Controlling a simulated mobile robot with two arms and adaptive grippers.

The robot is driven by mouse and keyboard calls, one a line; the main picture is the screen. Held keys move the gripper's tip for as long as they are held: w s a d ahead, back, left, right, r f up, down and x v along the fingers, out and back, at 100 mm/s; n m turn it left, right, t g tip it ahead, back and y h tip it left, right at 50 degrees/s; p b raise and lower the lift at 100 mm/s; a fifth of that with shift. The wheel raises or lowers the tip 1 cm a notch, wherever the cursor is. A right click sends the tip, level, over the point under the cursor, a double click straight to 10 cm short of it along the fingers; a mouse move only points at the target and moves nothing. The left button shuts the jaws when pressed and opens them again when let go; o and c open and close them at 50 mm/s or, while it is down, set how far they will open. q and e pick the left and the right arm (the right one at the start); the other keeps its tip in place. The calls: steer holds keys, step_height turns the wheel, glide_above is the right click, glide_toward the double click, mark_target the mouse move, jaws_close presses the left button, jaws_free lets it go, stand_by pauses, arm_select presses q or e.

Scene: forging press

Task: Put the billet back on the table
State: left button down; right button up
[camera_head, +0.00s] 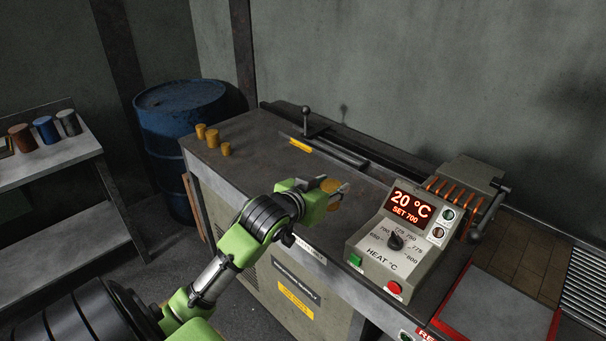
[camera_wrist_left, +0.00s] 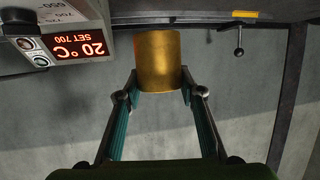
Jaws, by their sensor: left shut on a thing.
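My left gripper (camera_head: 338,192) is shut on a brass-yellow billet (camera_head: 330,185) above the front part of the grey table (camera_head: 265,155), left of the heat control box. In the left wrist view the billet (camera_wrist_left: 158,62) sits between the two fingertips of my left gripper (camera_wrist_left: 155,95). Whether the billet touches the tabletop is hard to tell. Three more brass-coloured billets stand at the table's left end: one (camera_head: 201,131), another (camera_head: 212,138) and a shorter one (camera_head: 226,149). My right gripper is not in view.
The control box (camera_head: 400,240) reads 20 °C, set 700. Behind it is a heater with orange bars (camera_head: 455,195). A lever and rail (camera_head: 325,145) run along the back. A blue drum (camera_head: 180,110) and a shelf with coloured cylinders (camera_head: 60,150) stand left. The table's left middle is clear.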

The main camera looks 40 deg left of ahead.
arm_select(q)
steer(key=shift+w+a+f+p, duration=0.3)
steer(key=shift+w+a+f, duration=0.8)
steer(key=shift+w+f, duration=0.6)
steer(key=shift+w+a+f+p, duration=0.35)
steer(key=shift+w+a+f, duration=0.8)
steer(key=shift+w, duration=0.9)
steer(key=shift+w+a+f+p, duration=0.3)
steer(key=shift+w+a+f, duration=0.7)
steer(key=shift+w+f, duration=0.75)
steer(key=shift+w+f+p, duration=0.15)
steer(key=shift+f+p, duration=0.35)
steer(key=shift+f, duration=0.8)
